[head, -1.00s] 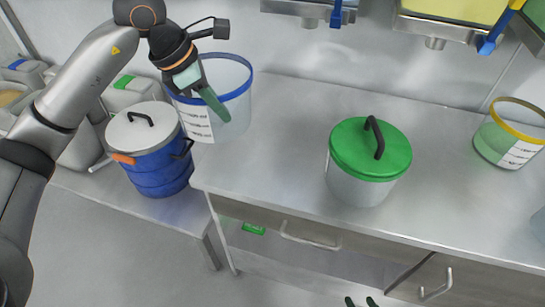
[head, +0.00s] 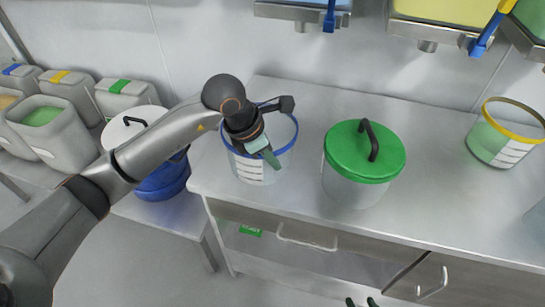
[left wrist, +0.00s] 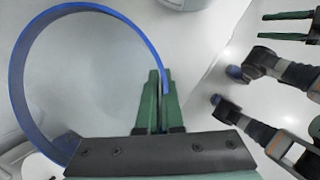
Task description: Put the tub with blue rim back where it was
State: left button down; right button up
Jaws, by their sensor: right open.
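The tub with the blue rim (head: 262,170) is clear and pale with a white label. It is upright over the left end of the steel bench, left of the green-lidded tub; I cannot tell whether its base touches the bench. My left gripper (head: 272,160) is at its rim, pointing down. In the left wrist view the blue rim (left wrist: 17,75) runs in between the two green fingers (left wrist: 158,100), which are close together on the tub wall.
The green-lidded tub (head: 364,152) stands close on the right. A yellow-rimmed tub (head: 490,140) is at the far right. A blue drum with a white lid (head: 165,180) and open bins (head: 45,125) are on the left. Hoppers (head: 445,12) hang above. The bench (head: 425,160) is clear between tubs.

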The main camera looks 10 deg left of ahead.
pick_arm(q)
jog(key=c, duration=1.5)
grip_release()
jog(key=shift+f, duration=0.1)
jog(key=o, duration=0.4)
jog(key=shift+r, duration=0.25)
jog(key=v, duration=1.1)
jog(key=shift+s+a+r, duration=0.15)
jog(key=shift+r, duration=0.2)
jog(key=shift+s, duration=0.1)
